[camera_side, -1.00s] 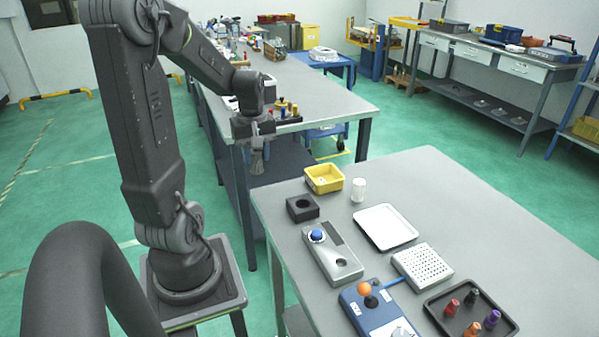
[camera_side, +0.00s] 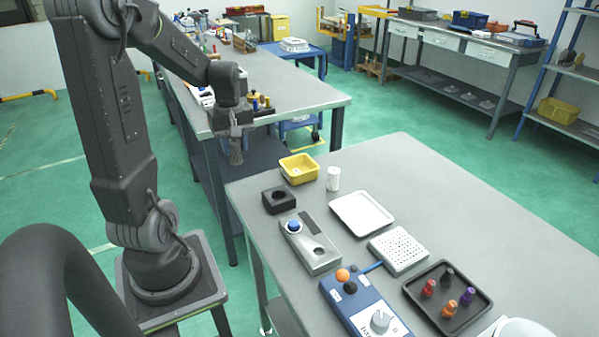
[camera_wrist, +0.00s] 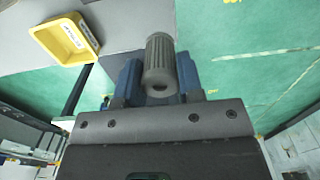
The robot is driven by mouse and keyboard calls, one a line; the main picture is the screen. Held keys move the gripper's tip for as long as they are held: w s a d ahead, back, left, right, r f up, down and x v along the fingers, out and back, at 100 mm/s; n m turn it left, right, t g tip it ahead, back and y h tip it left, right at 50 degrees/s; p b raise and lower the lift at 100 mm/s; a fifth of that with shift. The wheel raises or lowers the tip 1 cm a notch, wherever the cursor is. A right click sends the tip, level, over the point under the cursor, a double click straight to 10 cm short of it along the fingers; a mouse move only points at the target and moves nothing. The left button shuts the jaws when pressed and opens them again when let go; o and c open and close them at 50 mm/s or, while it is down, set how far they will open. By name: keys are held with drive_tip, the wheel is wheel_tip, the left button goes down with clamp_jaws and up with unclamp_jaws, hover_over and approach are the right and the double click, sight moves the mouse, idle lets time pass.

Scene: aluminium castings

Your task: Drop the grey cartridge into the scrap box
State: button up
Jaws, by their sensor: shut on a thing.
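My gripper (camera_side: 235,134) is shut on the grey cartridge (camera_side: 236,154), which hangs roughly upright below it in the side view. In the wrist view the ribbed grey cartridge (camera_wrist: 159,62) sits between the two blue-grey fingers of my gripper (camera_wrist: 158,78). The yellow open box (camera_side: 299,170) stands on the near bench's far left corner, to the right of the cartridge in the side view. It also shows at upper left in the wrist view (camera_wrist: 62,40), with a white label inside; I cannot read the label.
A black block with a round hole (camera_side: 279,200) and a white cup (camera_side: 333,178) stand near the yellow box. A white tray (camera_side: 362,209), a grey device with a blue button (camera_side: 310,246) and a dark tray of coloured pegs (camera_side: 447,300) are farther along. Green floor lies below the cartridge.

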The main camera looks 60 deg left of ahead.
drive_tip(key=w+f, duration=0.2)
drive_tip(key=w, duration=0.7)
drive_tip(key=w+f, duration=0.2)
drive_tip(key=w, duration=0.8)
drive_tip(key=shift+f, duration=3)
drive_tip(key=o, duration=1)
wheel_tip(320, 180, up, 14)
drive_tip(key=shift+f, duration=0.1)
